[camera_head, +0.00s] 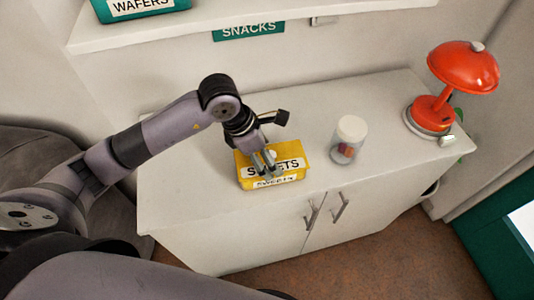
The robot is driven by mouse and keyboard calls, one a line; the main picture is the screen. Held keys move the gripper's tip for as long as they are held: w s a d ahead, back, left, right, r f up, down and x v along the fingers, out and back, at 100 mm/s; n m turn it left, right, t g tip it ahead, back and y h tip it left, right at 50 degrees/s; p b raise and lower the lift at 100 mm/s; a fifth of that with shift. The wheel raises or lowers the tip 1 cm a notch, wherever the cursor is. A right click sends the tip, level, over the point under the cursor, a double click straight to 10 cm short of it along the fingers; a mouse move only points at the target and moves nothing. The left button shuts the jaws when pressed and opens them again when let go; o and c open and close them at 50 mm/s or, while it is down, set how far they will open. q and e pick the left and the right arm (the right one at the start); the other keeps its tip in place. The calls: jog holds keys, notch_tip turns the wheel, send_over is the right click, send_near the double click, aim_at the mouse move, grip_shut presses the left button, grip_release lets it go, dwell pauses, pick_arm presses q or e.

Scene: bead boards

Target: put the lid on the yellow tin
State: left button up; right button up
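The yellow tin (245,184) stands on the white cabinet, with a "SWEETS" label on its front. A yellow lid (299,157) with its own "SWEETS" label lies over the tin's top, looking roughly lined up with it. Whether it sits fully down cannot be told. A small pale round spot, perhaps a knob, shows near the lid's middle. My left gripper (265,168) points down over the lid, and its fingers hide the middle of the label. Whether the fingers grip the lid is too small to tell. My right gripper is not in view.
A clear jar (346,150) with a white cap and reddish contents stands right of the tin. A red lamp (462,70) stands at the cabinet's right end. A shelf (240,22) runs above. The cabinet top (180,190) is clear left of the tin.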

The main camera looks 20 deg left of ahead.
pick_arm(q)
jog(key=o, duration=1.2)
jog(key=shift+o, duration=0.2)
jog(key=shift+r+p, duration=2.35)
jog(key=shift+r, duration=1.7)
jog(key=shift+c, duration=0.2)
grip_shut()
jog(key=shift+f, duration=0.15)
